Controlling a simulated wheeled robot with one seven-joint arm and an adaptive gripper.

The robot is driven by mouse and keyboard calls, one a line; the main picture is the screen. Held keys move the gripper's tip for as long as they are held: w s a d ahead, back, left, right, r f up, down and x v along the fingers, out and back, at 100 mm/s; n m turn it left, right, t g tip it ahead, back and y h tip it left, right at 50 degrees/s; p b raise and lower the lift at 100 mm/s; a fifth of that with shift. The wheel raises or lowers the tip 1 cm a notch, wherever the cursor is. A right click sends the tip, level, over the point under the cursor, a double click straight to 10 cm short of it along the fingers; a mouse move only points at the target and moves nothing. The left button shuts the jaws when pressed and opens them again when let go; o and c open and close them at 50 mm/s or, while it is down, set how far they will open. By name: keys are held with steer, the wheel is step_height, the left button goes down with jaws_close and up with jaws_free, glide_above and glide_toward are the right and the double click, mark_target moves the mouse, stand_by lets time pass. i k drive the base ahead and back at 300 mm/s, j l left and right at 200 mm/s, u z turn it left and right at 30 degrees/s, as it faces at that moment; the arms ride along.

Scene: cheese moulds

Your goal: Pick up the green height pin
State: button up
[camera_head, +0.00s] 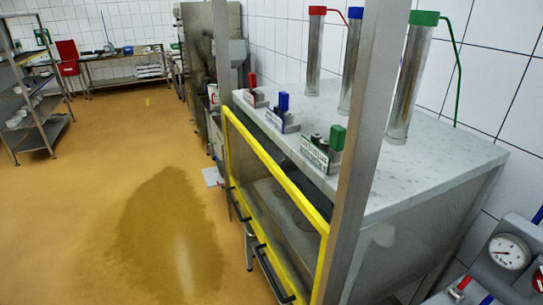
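The green height pin appears to be the upright green-topped piece (337,138) in the head camera view. It stands in a small grey metal holder near the front edge of a grey-white counter top (425,175). A white label with green lettering (314,154) is at the front of this holder. A similar blue-topped piece (283,102) and a red-topped piece (252,80) stand in holders further back along the same edge. My gripper is not in view, so its state and its distance from the pin do not show.
A grey metal post (364,130) rises close to the right of the green piece. Tall metal tubes with red (317,11), blue (355,13) and green (424,18) caps stand behind. A yellow rail (279,175) runs along the front. Open floor (75,215) lies left, with a dark patch.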

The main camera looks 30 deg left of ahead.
mark_target(337, 141)
steer(key=u, duration=1.15)
steer(key=i+j+z, duration=0.15)
steer(key=i+j, duration=0.2)
steer(key=i+j+z, duration=0.2)
steer(key=i+j, duration=0.15)
steer(key=j, duration=0.25)
